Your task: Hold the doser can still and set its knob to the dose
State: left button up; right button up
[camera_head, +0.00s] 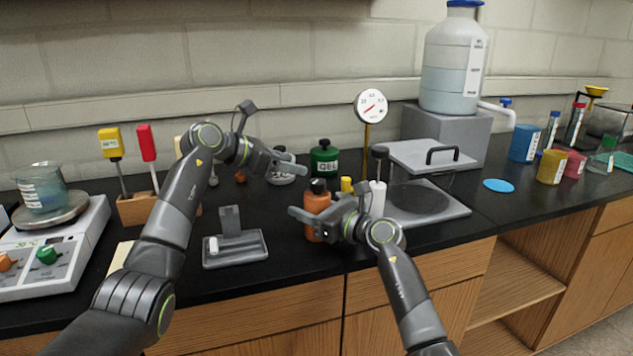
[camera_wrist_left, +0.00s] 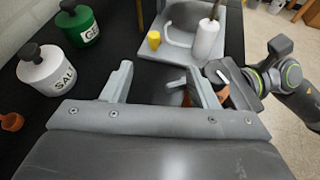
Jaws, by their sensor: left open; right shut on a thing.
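The doser can appears to be the orange can (camera_head: 318,203) with a dark knob on top, upright on the black counter near its front edge. My right gripper (camera_head: 312,213) is shut on the can's body from the front right. My left gripper (camera_head: 293,163) is open and empty, above and slightly left of the can, apart from the knob. In the left wrist view, the can (camera_wrist_left: 222,93) shows only in part behind the left gripper's finger (camera_wrist_left: 162,88). The dose marking on the knob cannot be read.
A green jar (camera_head: 324,160) and a white jar (camera_wrist_left: 47,68) stand behind. A grey tray with an upright plate (camera_head: 235,250) lies left of the can. A white bottle (camera_head: 377,198), a dial gauge (camera_head: 371,106) and a hinged grey press (camera_head: 435,205) are to the right.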

aim_at(316, 180)
pick_arm(q)
jog(key=s+a+f+t+h, duration=0.2)
jog(key=s+a+t+h, duration=0.15)
jog(key=s, duration=0.75)
jog(key=shift+n+g+h, duration=0.3)
jog(key=shift+g+h, duration=0.05)
jog(key=shift+g, duration=0.1)
jog(key=x, duration=1.2)
jog(key=shift+w+f, duration=0.1)
jog(key=shift+f, duration=0.05)
jog(key=c, duration=1)
jog(key=shift+g, duration=0.3)
jog(key=shift+f+m+g+h, duration=0.1)
jog(key=shift+m+g+h, duration=1)
jog(key=shift+m+g, duration=0.55)
jog(key=shift+g, duration=0.35)
